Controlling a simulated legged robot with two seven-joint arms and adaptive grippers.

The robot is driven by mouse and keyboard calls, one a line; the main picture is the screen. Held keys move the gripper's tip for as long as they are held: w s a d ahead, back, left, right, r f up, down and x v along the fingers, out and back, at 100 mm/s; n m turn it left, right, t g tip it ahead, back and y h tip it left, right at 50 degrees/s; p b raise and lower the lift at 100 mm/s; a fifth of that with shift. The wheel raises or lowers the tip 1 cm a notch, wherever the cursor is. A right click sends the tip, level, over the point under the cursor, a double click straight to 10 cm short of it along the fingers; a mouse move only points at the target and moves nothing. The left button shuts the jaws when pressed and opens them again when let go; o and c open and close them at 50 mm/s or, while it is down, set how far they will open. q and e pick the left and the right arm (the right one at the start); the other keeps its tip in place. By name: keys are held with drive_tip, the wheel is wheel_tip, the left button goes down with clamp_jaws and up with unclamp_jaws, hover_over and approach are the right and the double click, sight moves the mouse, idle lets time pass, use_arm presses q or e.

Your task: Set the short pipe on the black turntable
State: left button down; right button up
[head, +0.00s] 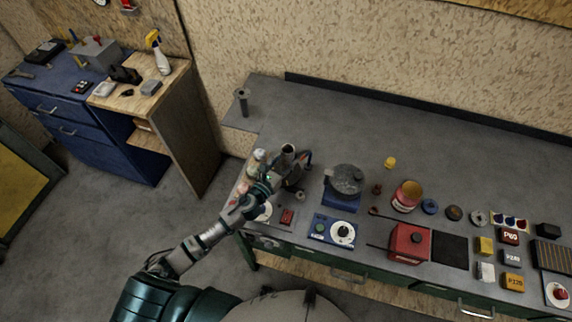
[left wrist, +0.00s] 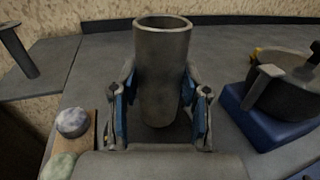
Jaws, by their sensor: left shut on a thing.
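The short pipe (left wrist: 162,75) is a grey, open-topped tube standing roughly upright between the blue finger pads of my left gripper (left wrist: 162,108) in the left wrist view. The gripper is shut on it. In the head view the pipe's dark open mouth (head: 288,149) shows at my left gripper (head: 290,170), over the left part of the bench. I cannot clearly make out the black turntable in either view. My right gripper is not in view.
A dark pot (head: 346,178) on a blue base stands just right of the pipe. A blue box with a white dial (head: 342,233) is nearer the front edge. A flanged post (head: 241,101) stands at the back left. The bench's back strip is clear.

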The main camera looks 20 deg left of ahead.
sight(283, 166)
use_arm(q)
drive_tip(key=f, duration=0.1)
drive_tip(key=a+f+b, duration=0.1)
drive_tip(key=f, duration=0.1)
drive_tip(key=shift+a, duration=0.6)
drive_tip(key=c, duration=0.8)
unclamp_jaws()
drive_tip(key=shift+a+f, duration=0.1)
drive_tip(key=shift+f, duration=0.05)
drive_tip(key=shift+o, duration=1.2)
drive_tip(key=shift+d, duration=0.75)
drive_tip(key=shift+s, duration=0.25)
drive_tip(key=v, duration=0.5)
drive_tip(key=shift+w+a, duration=0.15)
drive_tip(key=shift+a, duration=0.1)
drive_tip(key=b+v, duration=0.1)
drive_tip(key=v, duration=0.5)
drive_tip(key=shift+a+b, duration=0.25)
drive_tip(key=shift+b, duration=0.05)
drive_tip(key=shift+s, duration=0.3)
drive_tip(key=shift+s+d, duration=0.1)
drive_tip(key=shift+d, duration=0.2)
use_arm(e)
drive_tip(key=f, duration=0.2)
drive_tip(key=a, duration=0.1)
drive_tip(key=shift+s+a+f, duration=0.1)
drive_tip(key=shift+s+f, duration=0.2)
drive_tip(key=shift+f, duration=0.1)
